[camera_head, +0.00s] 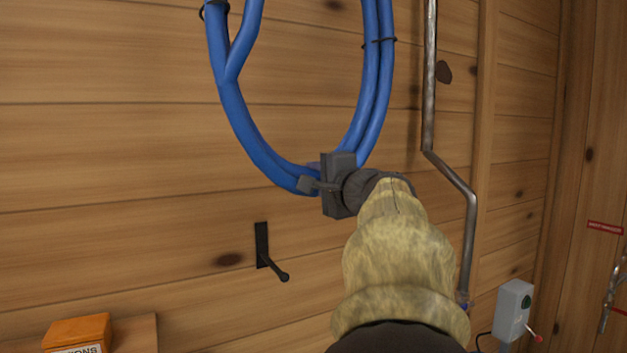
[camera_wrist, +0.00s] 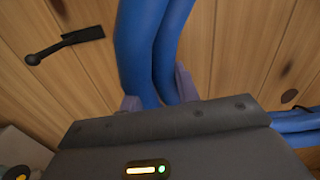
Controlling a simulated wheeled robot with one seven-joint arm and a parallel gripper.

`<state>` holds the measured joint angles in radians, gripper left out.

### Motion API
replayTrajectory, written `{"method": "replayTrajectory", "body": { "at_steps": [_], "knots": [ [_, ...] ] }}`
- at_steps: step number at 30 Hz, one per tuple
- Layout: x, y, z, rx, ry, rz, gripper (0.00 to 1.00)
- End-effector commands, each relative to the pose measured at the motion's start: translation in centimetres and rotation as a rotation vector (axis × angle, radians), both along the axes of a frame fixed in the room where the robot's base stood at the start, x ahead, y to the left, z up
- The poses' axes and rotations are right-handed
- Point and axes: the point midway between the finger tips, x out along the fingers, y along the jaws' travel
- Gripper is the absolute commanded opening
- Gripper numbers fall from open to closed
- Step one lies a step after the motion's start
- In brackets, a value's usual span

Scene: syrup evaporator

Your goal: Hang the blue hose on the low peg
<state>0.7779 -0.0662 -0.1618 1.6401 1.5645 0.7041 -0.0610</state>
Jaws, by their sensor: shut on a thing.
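The blue hose (camera_head: 240,115) is a coil with dark ties, hanging in front of the plank wall in the head view; its top is out of frame. My gripper (camera_head: 312,186) is shut on the bottom of the coil. In the wrist view the hose (camera_wrist: 150,50) passes between the two fingers of my gripper (camera_wrist: 157,90). The low peg (camera_head: 273,265) is a black hooked peg on a dark plate, below and left of my gripper, with nothing on it. It also shows at the upper left of the wrist view (camera_wrist: 62,46).
A metal pipe (camera_head: 430,80) runs down the wall right of the hose and bends outward. A grey switch box (camera_head: 514,308) with a red-tipped lever is at lower right. An orange box (camera_head: 78,333) sits at lower left. The wall around the peg is clear.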

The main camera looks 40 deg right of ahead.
Motion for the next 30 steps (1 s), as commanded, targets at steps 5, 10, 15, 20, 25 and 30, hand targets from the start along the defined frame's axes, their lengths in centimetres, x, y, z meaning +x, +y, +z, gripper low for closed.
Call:
{"method": "replayTrajectory", "body": {
  "at_steps": [5, 10, 15, 20, 25, 30],
  "knots": [
    [-1.0, 0.2, 0.3, -0.003, -0.007, -0.003, 0.0],
    [-1.8, 0.4, 0.2, -0.002, -0.005, -0.002, 0.0],
    [-2.5, 0.6, 0.3, -0.001, -0.006, -0.001, 0.0],
    [-2.6, 0.6, 0.3, -0.001, -0.005, -0.002, 0.0],
    [-2.6, 0.6, 0.2, -0.001, -0.005, -0.001, 0.0],
    [-2.6, 0.6, -0.9, -0.001, -0.005, -0.001, 0.0]
  ]
}}
